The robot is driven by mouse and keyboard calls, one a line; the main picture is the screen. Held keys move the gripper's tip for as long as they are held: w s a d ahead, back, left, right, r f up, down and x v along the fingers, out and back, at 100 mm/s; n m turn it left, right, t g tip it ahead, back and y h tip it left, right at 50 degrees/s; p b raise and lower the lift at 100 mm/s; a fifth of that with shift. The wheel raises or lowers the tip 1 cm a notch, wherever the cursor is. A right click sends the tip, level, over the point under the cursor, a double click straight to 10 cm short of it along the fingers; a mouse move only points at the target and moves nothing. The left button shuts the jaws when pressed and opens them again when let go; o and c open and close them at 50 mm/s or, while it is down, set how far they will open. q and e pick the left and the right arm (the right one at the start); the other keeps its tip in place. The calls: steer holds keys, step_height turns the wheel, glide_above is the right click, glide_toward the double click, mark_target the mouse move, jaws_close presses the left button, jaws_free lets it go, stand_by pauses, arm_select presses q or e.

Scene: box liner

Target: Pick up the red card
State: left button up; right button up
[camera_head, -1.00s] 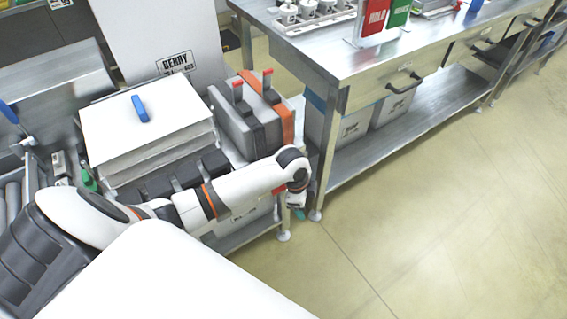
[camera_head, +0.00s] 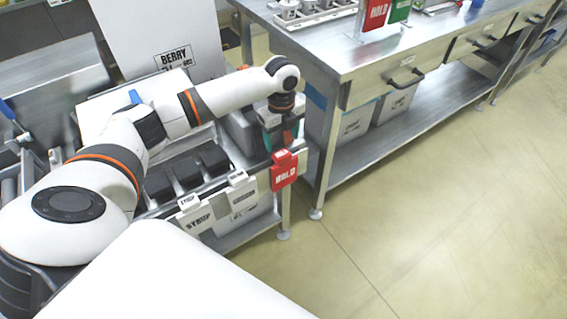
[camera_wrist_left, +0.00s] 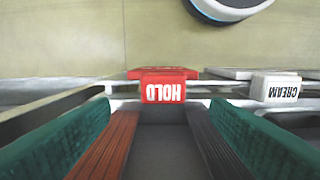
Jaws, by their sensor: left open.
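A red card (camera_head: 285,172) reading HOLD hangs on the front edge of the left steel table. In the left wrist view the red card (camera_wrist_left: 164,88) shows ahead, roughly centred between the fingers, its lettering upside down. My left gripper (camera_head: 278,138) points down just above and behind the card's top. Its teal fingers are spread apart at both sides of the wrist view (camera_wrist_left: 160,145) and nothing is clamped between them. I cannot tell whether a finger touches the card. My right gripper is in neither view.
White SYRUP (camera_head: 197,218) and CREAM (camera_wrist_left: 276,88) tags share the card's edge. A steel bench (camera_head: 330,60) holds another red HOLD card (camera_head: 376,14) and a green one (camera_head: 400,10). The floor (camera_head: 430,210) at right is clear.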

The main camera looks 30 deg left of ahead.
mark_target(281, 153)
arm_select(q)
steer(key=shift+s+f, duration=0.2)
steer(key=shift+f, duration=2.55)
steer(key=c, duration=1.3)
